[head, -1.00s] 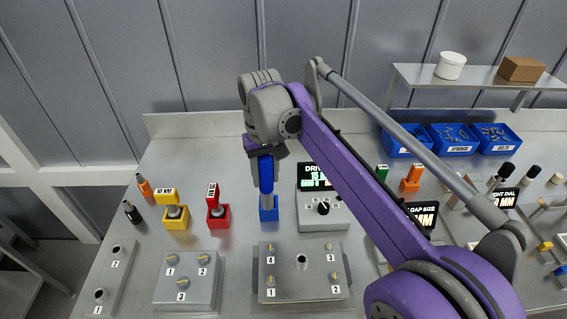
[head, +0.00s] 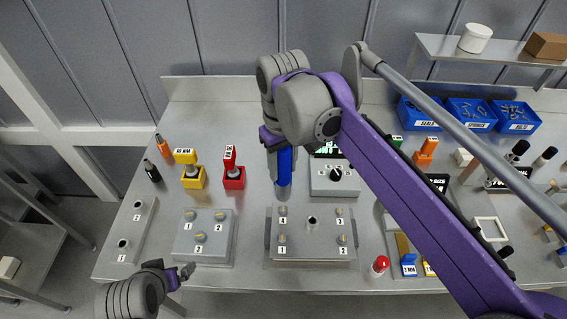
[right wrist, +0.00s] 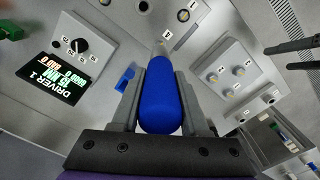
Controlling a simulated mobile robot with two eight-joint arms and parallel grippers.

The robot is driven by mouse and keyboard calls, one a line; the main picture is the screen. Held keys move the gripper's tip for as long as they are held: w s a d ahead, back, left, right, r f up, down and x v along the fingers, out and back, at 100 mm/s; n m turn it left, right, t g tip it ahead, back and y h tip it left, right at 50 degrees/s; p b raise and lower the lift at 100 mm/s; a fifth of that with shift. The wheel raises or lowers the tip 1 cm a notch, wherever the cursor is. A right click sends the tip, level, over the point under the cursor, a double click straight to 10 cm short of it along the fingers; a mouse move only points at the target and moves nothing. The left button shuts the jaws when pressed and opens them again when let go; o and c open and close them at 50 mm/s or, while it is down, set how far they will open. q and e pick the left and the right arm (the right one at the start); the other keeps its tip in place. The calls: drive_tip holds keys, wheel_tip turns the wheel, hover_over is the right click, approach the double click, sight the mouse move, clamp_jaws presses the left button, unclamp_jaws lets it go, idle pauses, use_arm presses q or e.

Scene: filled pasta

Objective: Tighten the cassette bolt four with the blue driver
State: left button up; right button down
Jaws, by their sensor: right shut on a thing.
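My right gripper (head: 280,150) is shut on the blue driver (head: 284,172), which points down. In the right wrist view the driver's blue handle (right wrist: 162,100) sits between the two fingers. The grey cassette (head: 310,250) lies on the bench with bolts labelled 1 to 4 and a hole in its middle. Bolt four (head: 283,210) is at its back left corner, just below the driver's tip. I cannot tell whether the tip touches it. The label by the tip (right wrist: 167,34) shows in the wrist view. My left gripper (head: 184,287) is low at the left, empty, its fingers apart.
A three-bolt block (head: 203,256) stands left of the cassette. Yellow (head: 191,182) and red (head: 233,183) holders with tools stand behind it. The driver station (head: 335,188) is behind the cassette. A red-capped item (head: 380,265) stands right of it. Blue bins (head: 470,118) are at the back right.

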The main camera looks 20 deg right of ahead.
sight(283, 185)
drive_tip(key=shift+s+f+b, duration=0.1)
drive_tip(key=shift+f+b, duration=0.95)
drive_tip(key=shift+f, duration=1.3)
use_arm(q)
drive_tip(key=f, duration=0.1)
drive_tip(key=s+f, duration=0.1)
drive_tip(key=f, duration=0.1)
drive_tip(key=shift+s+f, duration=0.35)
drive_tip(key=shift+s, duration=0.05)
use_arm(e)
drive_tip(key=shift+f, duration=0.3)
use_arm(q)
drive_tip(key=shift+s+f+b, duration=0.2)
drive_tip(key=shift+f+b, duration=0.2)
drive_tip(key=shift+f, duration=0.05)
use_arm(e)
drive_tip(key=shift+f, duration=0.75)
use_arm(q)
drive_tip(key=shift+r, duration=0.1)
use_arm(e)
drive_tip(key=shift+f, duration=0.15)
use_arm(q)
drive_tip(key=shift+w+r, duration=0.1)
